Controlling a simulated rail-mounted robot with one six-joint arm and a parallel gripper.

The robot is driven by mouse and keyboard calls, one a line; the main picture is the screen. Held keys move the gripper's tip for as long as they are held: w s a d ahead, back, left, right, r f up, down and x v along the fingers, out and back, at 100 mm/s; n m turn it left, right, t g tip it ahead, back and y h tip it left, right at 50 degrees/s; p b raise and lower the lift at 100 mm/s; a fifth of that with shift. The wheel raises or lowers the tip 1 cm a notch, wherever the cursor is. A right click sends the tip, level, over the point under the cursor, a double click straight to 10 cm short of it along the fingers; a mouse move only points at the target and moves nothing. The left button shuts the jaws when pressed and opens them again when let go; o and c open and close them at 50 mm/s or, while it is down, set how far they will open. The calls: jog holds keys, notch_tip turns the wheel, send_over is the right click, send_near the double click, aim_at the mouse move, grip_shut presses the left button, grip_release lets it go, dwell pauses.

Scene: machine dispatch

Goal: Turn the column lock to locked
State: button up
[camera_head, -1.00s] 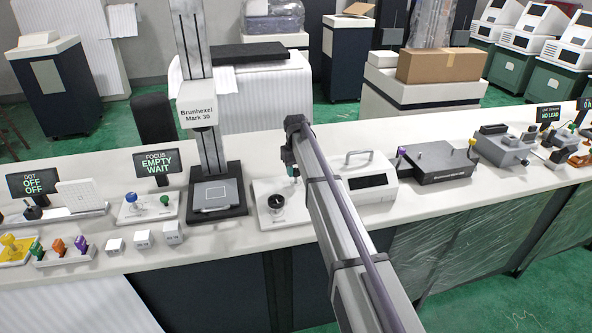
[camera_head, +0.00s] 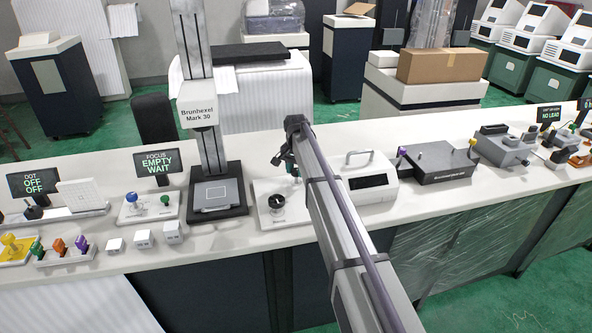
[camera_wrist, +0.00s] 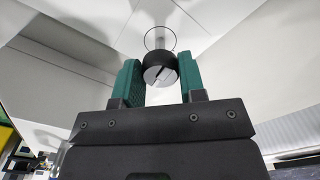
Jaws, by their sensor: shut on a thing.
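My gripper (camera_head: 284,160) is over the back of a white base plate (camera_head: 262,192), to the right of the Brunhexel Mark 30 column (camera_head: 197,90). In the wrist view its two teal fingers (camera_wrist: 158,78) are on either side of a short round black knob (camera_wrist: 160,62), and the gripper is shut on it. The knob's near face is pale with a dark diagonal slot. A thin metal stem is behind it. In the head view the arm and gripper hide the knob. No lock label is readable.
A black round dial (camera_head: 276,202) stands on the front of the same plate. A white box with a handle (camera_head: 362,178) is close on the right. The column's dark base (camera_head: 232,207) is on the left. Small white blocks (camera_head: 144,239) sit on the bench's front left.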

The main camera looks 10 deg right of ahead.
aim_at(296, 170)
jog(key=shift+m, duration=0.8)
jog(key=o, duration=0.9)
notch_tip(296, 170, up, 11)
jog(key=p, duration=1)
jog(key=shift+f+p, duration=0.1)
jog(key=shift+p, duration=0.3)
